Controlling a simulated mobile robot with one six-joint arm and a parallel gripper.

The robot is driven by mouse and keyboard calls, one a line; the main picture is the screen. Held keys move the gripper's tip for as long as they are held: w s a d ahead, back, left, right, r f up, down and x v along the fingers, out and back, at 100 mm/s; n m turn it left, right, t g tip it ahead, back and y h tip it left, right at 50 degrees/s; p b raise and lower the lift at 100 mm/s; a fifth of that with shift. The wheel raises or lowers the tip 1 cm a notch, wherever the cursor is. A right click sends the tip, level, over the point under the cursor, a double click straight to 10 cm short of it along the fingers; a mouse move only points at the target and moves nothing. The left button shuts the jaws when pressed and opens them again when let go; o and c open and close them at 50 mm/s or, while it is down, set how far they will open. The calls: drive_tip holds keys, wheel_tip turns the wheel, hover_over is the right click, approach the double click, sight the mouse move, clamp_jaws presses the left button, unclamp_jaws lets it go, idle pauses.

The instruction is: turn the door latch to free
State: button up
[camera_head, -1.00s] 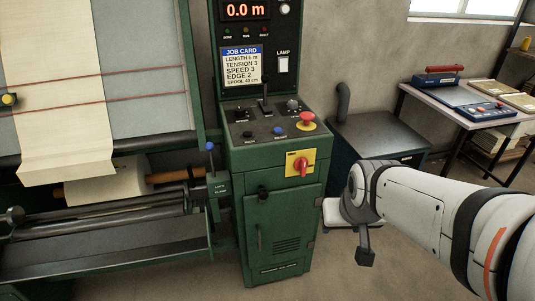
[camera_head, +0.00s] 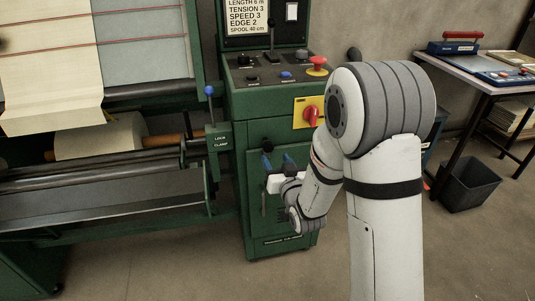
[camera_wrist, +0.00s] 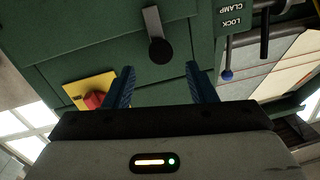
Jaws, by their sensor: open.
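The green cabinet door (camera_head: 255,185) is below the machine's control panel. The door latch (camera_head: 267,146) shows at the door's upper part as a small dark knob, partly hidden by my fingers in the head view. In the wrist view the dark latch (camera_wrist: 160,50) is ahead of my fingers, between their lines, with a pale bar running from it to the picture's top. My gripper (camera_head: 277,158) is in front of the door, with its two blue fingers apart. In the wrist view my gripper (camera_wrist: 160,72) is open, with nothing between the fingertips. I see no contact with the latch.
A red rotary switch on a yellow plate (camera_head: 301,121) is above and right of the latch. A blue-knobbed clamp lever (camera_head: 209,92) stands to the left, by the rollers. A table (camera_head: 480,75) and a dark bin (camera_head: 468,183) are at the right.

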sight(269, 148)
drive_tip(key=x, duration=0.7)
drive_tip(key=shift+w+a, duration=0.2)
drive_tip(key=shift+w, duration=0.15)
